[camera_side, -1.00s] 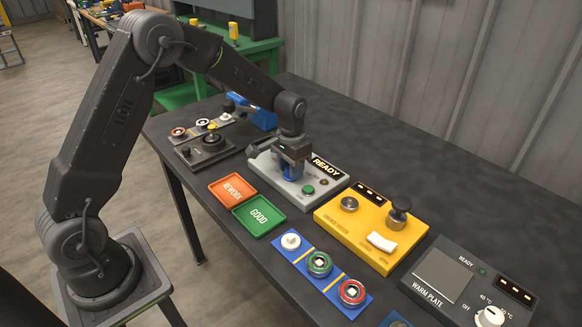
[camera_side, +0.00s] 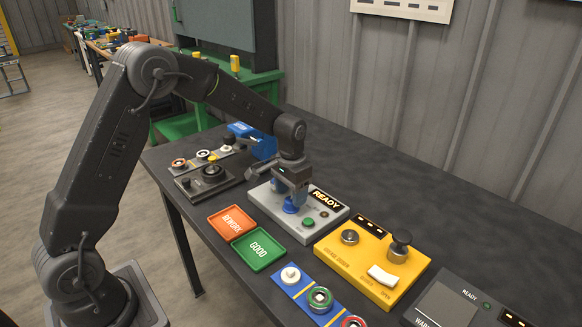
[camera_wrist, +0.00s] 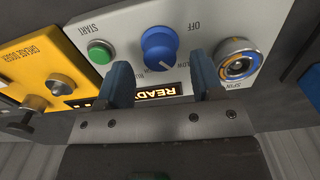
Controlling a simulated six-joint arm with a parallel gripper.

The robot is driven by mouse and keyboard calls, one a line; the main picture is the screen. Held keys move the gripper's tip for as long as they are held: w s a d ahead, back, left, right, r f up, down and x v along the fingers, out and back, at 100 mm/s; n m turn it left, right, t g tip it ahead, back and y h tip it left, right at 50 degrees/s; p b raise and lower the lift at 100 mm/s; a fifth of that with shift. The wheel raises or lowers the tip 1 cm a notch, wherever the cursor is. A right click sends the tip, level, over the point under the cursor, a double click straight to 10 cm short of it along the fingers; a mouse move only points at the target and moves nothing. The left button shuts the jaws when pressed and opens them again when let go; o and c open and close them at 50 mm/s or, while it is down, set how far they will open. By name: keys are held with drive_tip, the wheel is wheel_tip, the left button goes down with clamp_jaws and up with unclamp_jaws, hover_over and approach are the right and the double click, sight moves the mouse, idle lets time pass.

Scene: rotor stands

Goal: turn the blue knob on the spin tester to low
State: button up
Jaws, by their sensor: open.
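The spin tester (camera_side: 265,199) is a light grey box with a lit READY display (camera_side: 326,200). Its blue knob (camera_wrist: 160,46) shows in the wrist view, with OFF, LOW and RUN labels partly visible around it. A white mark on the knob points toward the display side, near RUN and LOW; its exact setting is hard to tell. My gripper (camera_wrist: 159,64) is open, with one blue finger on each side of the knob and gaps visible. In the side view, my gripper (camera_side: 291,196) is right over the knob and hides part of it.
The tester's green START button (camera_wrist: 100,51) and spin chuck (camera_wrist: 239,61) flank the knob. A yellow grease station (camera_side: 375,262) stands to the right in the side view. An orange REWORK tray (camera_side: 213,231) and green GOOD tray (camera_side: 239,258) lie in front.

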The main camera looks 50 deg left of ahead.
sight(291, 200)
wheel_tip(291, 200, up, 11)
drive_tip(key=shift+r, duration=0.15)
idle(0.4)
drive_tip(key=s+d+r+t, duration=0.2)
drive_tip(key=s+r, duration=0.2)
drive_tip(key=s, duration=0.5)
drive_tip(key=s+d+r+t, duration=0.25)
drive_tip(key=s+r, duration=0.25)
drive_tip(key=s, duration=0.5)
drive_tip(key=s+d+f+t, duration=0.1)
drive_tip(key=s+f, duration=0.1)
drive_tip(key=s, duration=0.5)
drive_tip(key=shift+s+d+f, duration=0.3)
drive_tip(key=shift+s+f, duration=0.05)
drive_tip(key=shift+f, duration=0.05)
